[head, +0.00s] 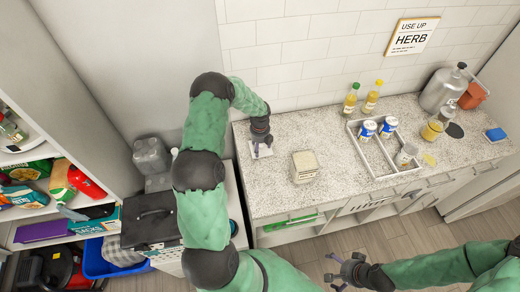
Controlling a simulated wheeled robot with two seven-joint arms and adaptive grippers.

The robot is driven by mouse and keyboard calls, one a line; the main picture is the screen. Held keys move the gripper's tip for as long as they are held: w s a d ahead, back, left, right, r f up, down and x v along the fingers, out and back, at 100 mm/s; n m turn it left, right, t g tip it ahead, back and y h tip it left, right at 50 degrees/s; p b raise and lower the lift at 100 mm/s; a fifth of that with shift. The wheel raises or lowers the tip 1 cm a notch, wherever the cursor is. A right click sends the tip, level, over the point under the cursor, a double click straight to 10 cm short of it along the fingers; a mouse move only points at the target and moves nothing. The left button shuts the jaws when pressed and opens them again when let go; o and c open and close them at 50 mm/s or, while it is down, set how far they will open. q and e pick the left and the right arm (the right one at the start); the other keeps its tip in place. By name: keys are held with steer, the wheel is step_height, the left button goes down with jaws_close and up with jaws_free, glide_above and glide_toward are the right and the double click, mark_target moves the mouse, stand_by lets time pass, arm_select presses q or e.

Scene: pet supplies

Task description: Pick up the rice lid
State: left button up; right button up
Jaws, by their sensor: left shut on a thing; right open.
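My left gripper (261,145) is low over the left end of the speckled counter, shut on a small pale, flat piece (264,154) that looks like the rice lid. The fingers hide part of the piece, and I cannot tell whether it touches the counter. A cream, square container (305,170) stands upright to the right of the gripper, a short gap away. Its top looks beige, but the details are too small to tell. My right gripper (342,270) is open and empty, in front of the counter over the floor.
A divided grey tray (372,166) on the counter (290,198) holds blue-and-white cans (367,130) and a jar (406,154). Two bottles (350,99) stand behind it. A metal canister (441,92) is at the back right. The counter between container and tray is clear.

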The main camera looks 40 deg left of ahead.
arm_select(q)
steer(key=shift+s+d+f, duration=0.25)
steer(key=shift+f, duration=0.2)
steer(key=shift+w+a+r, duration=0.1)
steer(key=shift+w+r, duration=0.05)
steer(key=shift+r, duration=0.35)
jaws_close()
step_height(320, 180, up, 2)
steer(key=shift+w+a+r, duration=0.1)
steer(key=s+d+r, duration=0.1)
steer(key=s+r, duration=0.9)
steer(key=s, duration=0.3)
steer(key=shift+s+d, duration=0.35)
steer(key=o, duration=1)
jaws_free()
steer(key=shift+c, duration=0.2)
